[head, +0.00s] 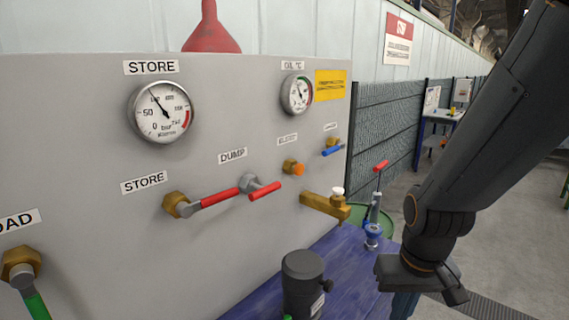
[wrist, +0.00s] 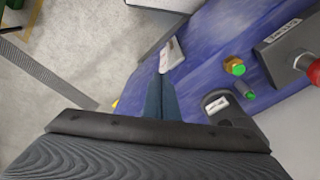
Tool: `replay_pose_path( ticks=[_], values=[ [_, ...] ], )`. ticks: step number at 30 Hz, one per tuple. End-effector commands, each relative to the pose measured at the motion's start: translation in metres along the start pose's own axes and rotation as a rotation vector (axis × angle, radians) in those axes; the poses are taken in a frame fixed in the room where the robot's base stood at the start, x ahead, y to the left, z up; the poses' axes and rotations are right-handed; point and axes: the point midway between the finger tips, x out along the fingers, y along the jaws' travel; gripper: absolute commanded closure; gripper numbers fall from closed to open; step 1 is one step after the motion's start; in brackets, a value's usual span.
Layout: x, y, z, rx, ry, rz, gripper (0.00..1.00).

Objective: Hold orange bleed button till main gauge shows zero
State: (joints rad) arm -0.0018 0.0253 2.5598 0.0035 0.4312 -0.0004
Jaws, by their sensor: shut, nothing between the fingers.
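The orange bleed button (head: 298,169) sits in a brass fitting on the grey panel in the head view, under a small blurred label. No gauge is visibly marked main. The large gauge labelled STORE (head: 160,111) has its needle up and left, past 50 and well above zero. A smaller gauge labelled OIL °C (head: 297,95) is to its right. My gripper (wrist: 160,78) is shut and empty, its two blue-grey fingers together in the wrist view.
Red levers (head: 220,196) and a brass valve with a white knob (head: 325,205) project from the panel (head: 80,120). A black cylinder (head: 303,285) stands on the blue bench (head: 345,265) below. A blue-topped fitting (head: 372,233) is near my arm. Open floor is at right.

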Motion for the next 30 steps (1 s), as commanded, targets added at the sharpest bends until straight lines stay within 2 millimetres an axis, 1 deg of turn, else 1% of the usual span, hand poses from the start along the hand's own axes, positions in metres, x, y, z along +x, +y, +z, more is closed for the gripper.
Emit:
replay_pose_path(
  ticks=[9, 11, 13, 14, 15, 17, 18, 20, 21, 24, 25, 27, 30],
  values=[
    [-0.001, -0.001, -0.002, 0.003, 0.004, 0.000, 1.00],
    [-0.008, -0.004, -0.013, 0.016, 0.024, -0.001, 1.00],
    [-0.024, -0.015, -0.036, 0.053, 0.069, -0.006, 1.00],
    [-0.034, -0.022, -0.049, 0.077, 0.097, -0.012, 1.00],
    [-0.052, -0.033, -0.069, 0.117, 0.137, -0.023, 1.00],
    [-0.085, -0.051, -0.099, 0.185, 0.205, -0.048, 1.00],
    [-0.110, -0.064, -0.117, 0.233, 0.250, -0.070, 1.00],
    [-0.148, -0.083, -0.138, 0.304, 0.309, -0.111, 1.00],
    [-0.173, -0.095, -0.149, 0.350, 0.343, -0.140, 1.00],
    [-0.226, -0.118, -0.166, 0.446, 0.406, -0.209, 1.00],
    [-0.239, -0.124, -0.168, 0.468, 0.419, -0.227, 1.00],
    [-0.261, -0.132, -0.172, 0.508, 0.440, -0.259, 1.00],
    [-0.276, -0.138, -0.174, 0.540, 0.452, -0.282, 1.00]
  ],
)
